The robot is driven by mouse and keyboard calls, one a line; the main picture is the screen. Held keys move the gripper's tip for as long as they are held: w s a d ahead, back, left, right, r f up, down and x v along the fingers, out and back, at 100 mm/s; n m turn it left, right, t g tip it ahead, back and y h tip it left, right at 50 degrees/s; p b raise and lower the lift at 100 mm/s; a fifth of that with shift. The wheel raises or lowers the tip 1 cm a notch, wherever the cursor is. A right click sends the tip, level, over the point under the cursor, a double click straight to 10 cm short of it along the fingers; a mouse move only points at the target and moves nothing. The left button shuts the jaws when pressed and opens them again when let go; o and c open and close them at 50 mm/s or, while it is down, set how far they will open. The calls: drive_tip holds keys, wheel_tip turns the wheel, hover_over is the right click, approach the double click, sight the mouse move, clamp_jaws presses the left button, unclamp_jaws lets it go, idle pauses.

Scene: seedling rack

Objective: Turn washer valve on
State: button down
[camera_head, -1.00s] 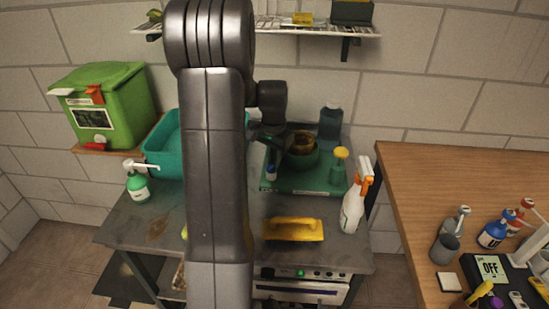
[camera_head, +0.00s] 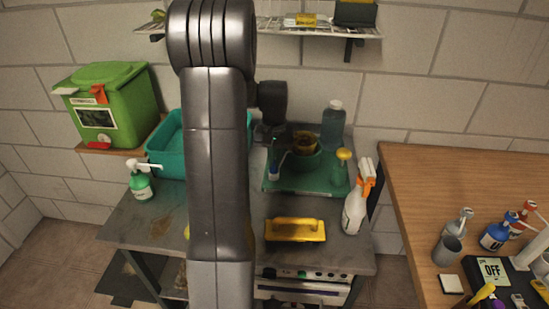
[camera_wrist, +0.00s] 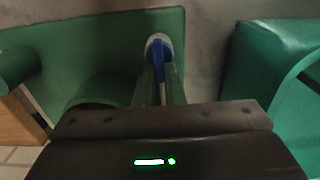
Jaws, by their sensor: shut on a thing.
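The washer valve has a blue lever (camera_wrist: 158,55) on a pale round base, at the edge of a green tray. It also shows small in the head view as a blue and white part (camera_head: 273,172) at the tray's left side. My gripper (camera_wrist: 161,75) comes at it from the near side in the wrist view, its two green fingers shut on the blue lever. In the head view my gripper (camera_head: 274,150) points down above the valve. My arm hides part of the table there, and the lever's exact angle is hard to tell.
The green tray (camera_head: 310,185) carries a brown-topped pot and bottles. A teal bin (camera_head: 165,150) stands left of it. A wooden table (camera_head: 460,180) is at the right.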

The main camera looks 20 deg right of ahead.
sight(274, 161)
idle(0.3)
drive_tip(key=c, duration=1.5)
unclamp_jaws()
wheel_tip(274, 161, up, 14)
drive_tip(key=shift+f, duration=0.1)
wheel_tip(274, 161, down, 14)
drive_tip(key=shift+r, duration=0.1)
